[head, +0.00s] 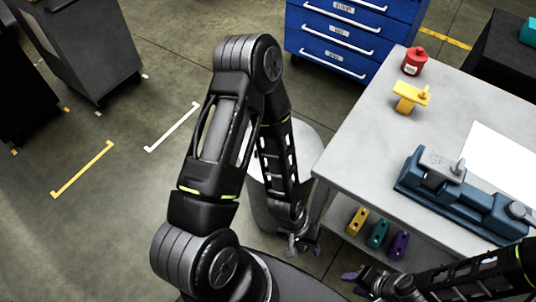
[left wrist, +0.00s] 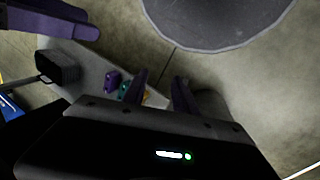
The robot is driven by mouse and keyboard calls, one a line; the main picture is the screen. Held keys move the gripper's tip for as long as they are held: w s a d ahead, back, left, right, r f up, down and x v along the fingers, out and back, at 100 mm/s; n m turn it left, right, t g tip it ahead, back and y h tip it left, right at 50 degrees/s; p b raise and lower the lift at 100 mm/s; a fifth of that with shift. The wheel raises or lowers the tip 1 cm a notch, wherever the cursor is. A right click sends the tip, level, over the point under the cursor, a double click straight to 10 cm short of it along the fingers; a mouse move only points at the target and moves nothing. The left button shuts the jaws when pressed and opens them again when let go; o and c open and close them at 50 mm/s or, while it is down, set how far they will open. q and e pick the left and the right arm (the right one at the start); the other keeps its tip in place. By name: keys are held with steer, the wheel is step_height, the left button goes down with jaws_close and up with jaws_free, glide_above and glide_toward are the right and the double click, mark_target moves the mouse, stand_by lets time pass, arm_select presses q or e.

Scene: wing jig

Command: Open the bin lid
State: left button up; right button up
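The bin (head: 268,212) is a grey cylinder on the floor left of the workbench. Its pale round lid (head: 311,152) looks flat and shut, and my left arm hides much of it. My left gripper (head: 303,246) is low beside the bin's right side, below the lid's level and apart from the lid. In the left wrist view its two purple fingers (left wrist: 161,92) stand apart with nothing between them. My right gripper (head: 354,284) is at the bottom of the head view, near the bench's front. Its purple fingertips look apart and empty.
The workbench (head: 345,150) carries a blue jig (head: 460,195), a yellow part (head: 410,97) and a red container (head: 414,61). Yellow, teal and purple blocks (head: 378,234) lie on its lower shelf. A blue drawer cabinet (head: 350,40) stands behind.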

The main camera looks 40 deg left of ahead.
arm_select(q)
steer(key=w+a+r+n+y+b, duration=0.1)
steer(key=w+a+n, duration=0.2)
steer(key=w+a, duration=0.2)
steer(key=w+a+r+n+y+b, duration=0.1)
steer(key=w+a+n, duration=0.3)
steer(key=a, duration=0.4)
steer(key=w+a+r+n+t+y+b, duration=0.1)
steer(key=w+a+r+n+b, duration=0.1)
steer(key=w+a, duration=0.4)
steer(key=shift+w+a+n+b, duration=0.4)
steer(key=shift+a+n+b, duration=0.35)
steer(key=shift+n, duration=0.35)
steer(key=w+a+r+n+y, duration=0.1)
steer(key=a+r+n, duration=0.3)
steer(key=a+r, duration=0.1)
steer(key=shift+w+a+b, duration=0.3)
steer(key=shift+a+b, duration=0.1)
steer(key=shift+a, duration=0.5)
steer(key=f, duration=0.2)
steer(key=w+f, duration=0.1)
steer(key=f, duration=0.2)
steer(key=f+b, duration=0.1)
steer(key=f, duration=0.1)
steer(key=shift+w+f, duration=0.25)
steer(key=shift+f, duration=0.1)
steer(key=shift+c, duration=0.3)
jaws_close()
